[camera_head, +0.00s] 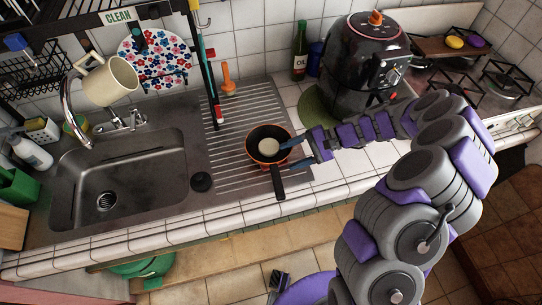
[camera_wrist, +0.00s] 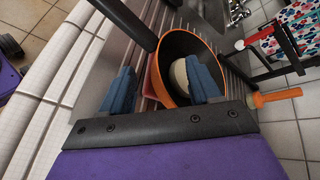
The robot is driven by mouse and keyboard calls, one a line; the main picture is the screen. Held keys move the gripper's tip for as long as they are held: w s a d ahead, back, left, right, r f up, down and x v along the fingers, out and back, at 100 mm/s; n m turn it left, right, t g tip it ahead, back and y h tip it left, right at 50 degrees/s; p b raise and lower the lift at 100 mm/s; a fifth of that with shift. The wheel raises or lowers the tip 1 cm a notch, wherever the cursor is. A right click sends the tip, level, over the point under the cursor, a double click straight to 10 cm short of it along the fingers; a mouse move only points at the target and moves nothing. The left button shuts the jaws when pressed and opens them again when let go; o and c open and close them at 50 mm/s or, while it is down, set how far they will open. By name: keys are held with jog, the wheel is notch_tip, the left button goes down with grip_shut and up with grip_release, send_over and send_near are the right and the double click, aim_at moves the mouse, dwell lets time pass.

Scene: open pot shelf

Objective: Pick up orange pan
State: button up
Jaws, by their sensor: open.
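The orange pan (camera_head: 256,156) stands on the ribbed steel drainboard. It has a dark inside and a black handle (camera_head: 278,183) pointing to the counter's front edge. A round cream-coloured thing (camera_head: 270,147) lies in it. My gripper (camera_head: 288,153) is open at the pan's right side, its blue fingers spread. In the wrist view the pan (camera_wrist: 157,84) shows beyond my gripper (camera_wrist: 163,78), with part of its near wall between the fingers. The right finger overlaps the pan's inside and hides part of the cream thing (camera_wrist: 180,74). I cannot tell whether either finger touches the pan.
A steel sink (camera_head: 120,185) is left of the drainboard (camera_head: 237,120). A black air fryer (camera_head: 362,62) stands behind my arm, near a green bottle (camera_head: 300,50). An orange-handled tool (camera_head: 227,78) stands behind the pan. The tiled front edge (camera_head: 215,215) is clear.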

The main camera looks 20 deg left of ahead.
aim_at(283, 160)
jog(key=b+x, duration=0.1)
jog(key=x, duration=0.4)
jog(key=shift+s+d, duration=0.1)
jog(key=shift+s, duration=0.1)
grip_shut()
dwell(0.3)
dwell(0.9)
